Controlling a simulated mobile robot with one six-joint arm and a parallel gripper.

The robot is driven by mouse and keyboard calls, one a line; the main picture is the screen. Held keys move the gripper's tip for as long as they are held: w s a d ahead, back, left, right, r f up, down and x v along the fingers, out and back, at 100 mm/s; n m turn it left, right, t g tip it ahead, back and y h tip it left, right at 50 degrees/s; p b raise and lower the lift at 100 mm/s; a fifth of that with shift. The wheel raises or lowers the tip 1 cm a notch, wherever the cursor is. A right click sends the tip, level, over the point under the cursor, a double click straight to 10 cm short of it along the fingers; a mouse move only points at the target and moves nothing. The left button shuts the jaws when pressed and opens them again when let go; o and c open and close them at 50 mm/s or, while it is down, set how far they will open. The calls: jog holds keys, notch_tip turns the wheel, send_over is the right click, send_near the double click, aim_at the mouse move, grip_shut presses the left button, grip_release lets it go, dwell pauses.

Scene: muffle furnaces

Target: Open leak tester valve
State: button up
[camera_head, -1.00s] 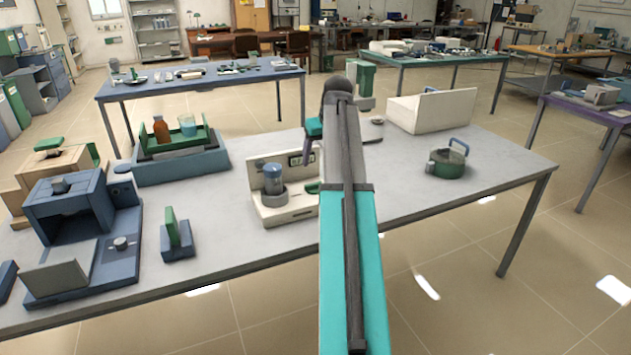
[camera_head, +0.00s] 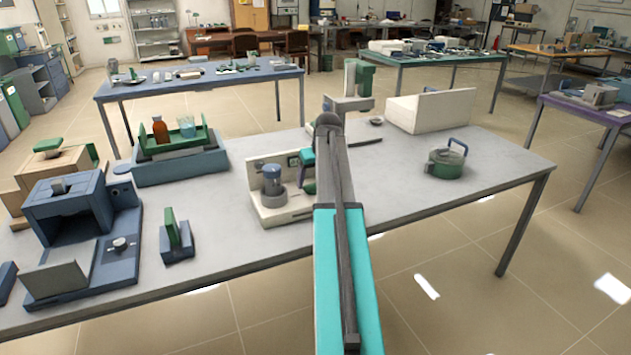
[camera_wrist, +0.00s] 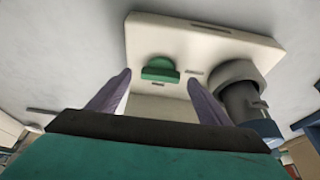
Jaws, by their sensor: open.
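The leak tester (camera_head: 285,216) is a cream unit with an upright back panel and a grey cylindrical cup holding a blue-grey vessel (camera_head: 271,180). It stands near the front edge of the grey table. In the wrist view the tester's cream base (camera_wrist: 200,40) shows a green valve handle (camera_wrist: 160,71), with the grey cup (camera_wrist: 240,85) to its right. My gripper (camera_wrist: 160,78) is open, its two purple fingers spread to either side of the green handle and apart from it. In the head view the gripper's teal body (camera_head: 307,158) is over the tester's right side; my arm hides part of it.
On the table (camera_head: 215,250) are a blue furnace (camera_head: 75,205), a green rack with bottles (camera_head: 175,140), a small green-and-blue stand (camera_head: 175,240), a green pot (camera_head: 447,163) and a white angled box (camera_head: 432,110). The table's right front is clear.

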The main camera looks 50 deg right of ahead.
jog(key=shift+x, duration=0.8)
